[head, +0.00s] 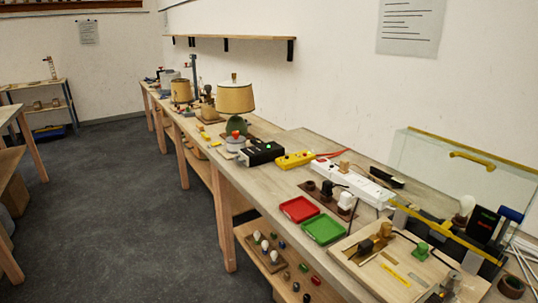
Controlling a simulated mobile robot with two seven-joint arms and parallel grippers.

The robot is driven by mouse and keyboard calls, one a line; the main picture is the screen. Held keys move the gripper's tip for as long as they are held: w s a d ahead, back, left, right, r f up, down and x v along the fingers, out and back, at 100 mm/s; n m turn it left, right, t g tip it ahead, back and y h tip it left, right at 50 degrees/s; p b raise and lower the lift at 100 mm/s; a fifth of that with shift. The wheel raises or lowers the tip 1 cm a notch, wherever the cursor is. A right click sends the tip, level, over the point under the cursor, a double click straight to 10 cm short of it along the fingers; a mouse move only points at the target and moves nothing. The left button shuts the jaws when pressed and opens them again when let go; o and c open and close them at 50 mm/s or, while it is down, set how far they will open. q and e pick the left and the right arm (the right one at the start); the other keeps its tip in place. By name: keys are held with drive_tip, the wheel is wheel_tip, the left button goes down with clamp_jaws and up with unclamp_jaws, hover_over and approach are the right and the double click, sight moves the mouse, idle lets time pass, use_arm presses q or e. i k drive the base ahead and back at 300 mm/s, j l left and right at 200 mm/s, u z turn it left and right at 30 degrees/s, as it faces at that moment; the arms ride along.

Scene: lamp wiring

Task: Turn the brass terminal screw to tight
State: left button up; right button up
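A light wooden board (345,262) lies on the bench at the lower right. On it stand a small brass-coloured piece (385,229), a dark brown piece (365,246) and a green piece (421,250). The brass-coloured piece may be the terminal screw, but it is too small to tell, and how tight it is does not show. Neither of my grippers can be made out in the head view.
A red tray (299,209) and a green tray (323,229) sit left of the board. A white power strip (352,184) lies behind them. A clear panel with a yellow handle (472,161) stands at the right. A lamp (236,98) stands farther along the bench. The grey floor (115,205) is open at left.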

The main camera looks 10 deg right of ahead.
sight(386, 227)
drive_tip(key=z, duration=1.35)
drive_tip(key=j, duration=0.55)
drive_tip(key=k+u, duration=0.05)
